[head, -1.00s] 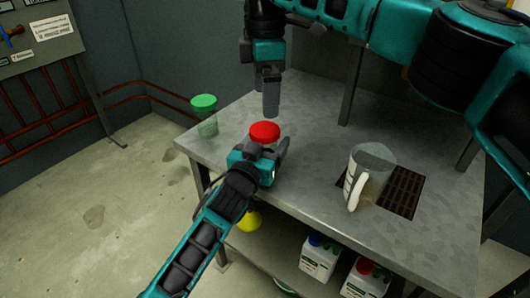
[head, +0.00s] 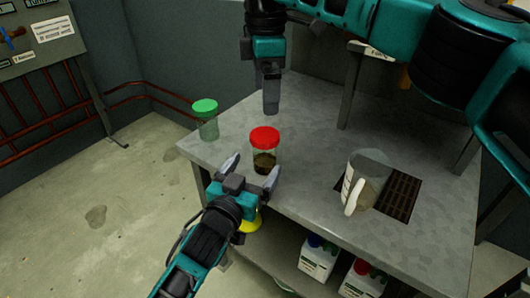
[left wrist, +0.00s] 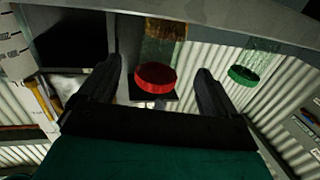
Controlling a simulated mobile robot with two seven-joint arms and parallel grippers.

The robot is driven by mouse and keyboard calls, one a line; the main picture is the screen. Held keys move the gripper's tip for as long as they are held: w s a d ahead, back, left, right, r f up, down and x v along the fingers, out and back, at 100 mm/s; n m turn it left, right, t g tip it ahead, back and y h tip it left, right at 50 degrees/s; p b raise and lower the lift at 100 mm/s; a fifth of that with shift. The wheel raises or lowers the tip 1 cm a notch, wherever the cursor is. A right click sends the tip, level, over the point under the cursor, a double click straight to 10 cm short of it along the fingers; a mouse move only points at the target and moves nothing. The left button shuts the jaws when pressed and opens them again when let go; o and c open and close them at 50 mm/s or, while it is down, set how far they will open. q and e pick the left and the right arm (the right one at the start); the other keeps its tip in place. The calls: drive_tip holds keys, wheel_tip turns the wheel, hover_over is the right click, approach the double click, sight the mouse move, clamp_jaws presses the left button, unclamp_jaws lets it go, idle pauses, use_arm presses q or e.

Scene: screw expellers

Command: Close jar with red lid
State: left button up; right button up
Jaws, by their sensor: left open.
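The jar with the red lid (head: 265,147) stands upright near the table's front left edge, with dark brown contents and the lid on its mouth. I cannot tell how tight the lid is. My left gripper (head: 251,172) is open, just in front of the jar, its fingers apart and empty. In the left wrist view the picture is turned over, and the red lid (left wrist: 156,77) shows between the two open fingers (left wrist: 160,70), beyond them. My right gripper (head: 271,90) points down above the table behind the jar; whether its fingers are parted is unclear.
A green-lidded jar (head: 206,118) stands at the table's left corner. A clear jug with a white handle (head: 365,182) stands to the right beside a dark grate (head: 401,192). White bottles (head: 318,258) sit on the shelf below. The table (head: 320,140) is clear between jar and jug.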

use_arm(q)
drive_tip(key=shift+p+v, duration=0.35)
drive_tip(key=shift+v, duration=2)
